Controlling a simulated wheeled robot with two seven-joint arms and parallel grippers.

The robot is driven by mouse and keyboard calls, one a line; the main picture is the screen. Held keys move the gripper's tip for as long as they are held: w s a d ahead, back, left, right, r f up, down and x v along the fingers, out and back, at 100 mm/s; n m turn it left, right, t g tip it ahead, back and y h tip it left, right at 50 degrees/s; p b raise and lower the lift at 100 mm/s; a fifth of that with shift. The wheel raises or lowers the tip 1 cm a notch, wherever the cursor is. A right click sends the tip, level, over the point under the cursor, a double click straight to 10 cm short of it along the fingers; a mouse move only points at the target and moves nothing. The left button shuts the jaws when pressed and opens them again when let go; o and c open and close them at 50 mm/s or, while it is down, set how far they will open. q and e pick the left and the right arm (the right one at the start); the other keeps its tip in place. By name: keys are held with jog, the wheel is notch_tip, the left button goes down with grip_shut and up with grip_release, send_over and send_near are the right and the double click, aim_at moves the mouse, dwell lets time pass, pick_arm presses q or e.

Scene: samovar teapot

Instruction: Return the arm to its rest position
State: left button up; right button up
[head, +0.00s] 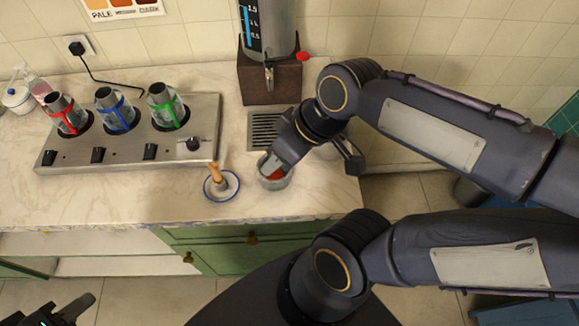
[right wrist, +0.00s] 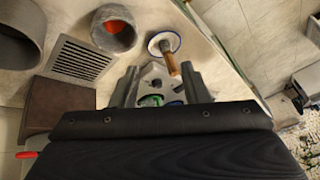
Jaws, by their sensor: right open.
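My right arm reaches in from the right in the head view. My right gripper (right wrist: 157,80) is open, with nothing between its fingers in the right wrist view. In the head view it overlaps a small grey cup (head: 273,184) with something red inside. The right wrist view shows this cup (right wrist: 113,30) apart from the fingers, up and to the left. My left gripper (head: 62,311) shows partly at the bottom left corner of the head view, away from the counter; whether it is open or shut is unclear.
A saucer (head: 232,193) with a wooden-handled item (head: 215,173) is close by. The samovar (head: 268,82) stands at the back beside a grille (head: 262,124). A metal panel (head: 190,160) holds three banded glasses. A dark grey vessel (right wrist: 25,30) is partly hidden by my arm in the head view.

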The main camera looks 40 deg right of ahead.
jog(key=s+m, duration=0.1)
jog(key=s+f+m+t, duration=0.1)
jog(key=m, duration=0.2)
jog(key=shift+s+f+m, duration=0.25)
jog(key=shift+s+m, duration=0.15)
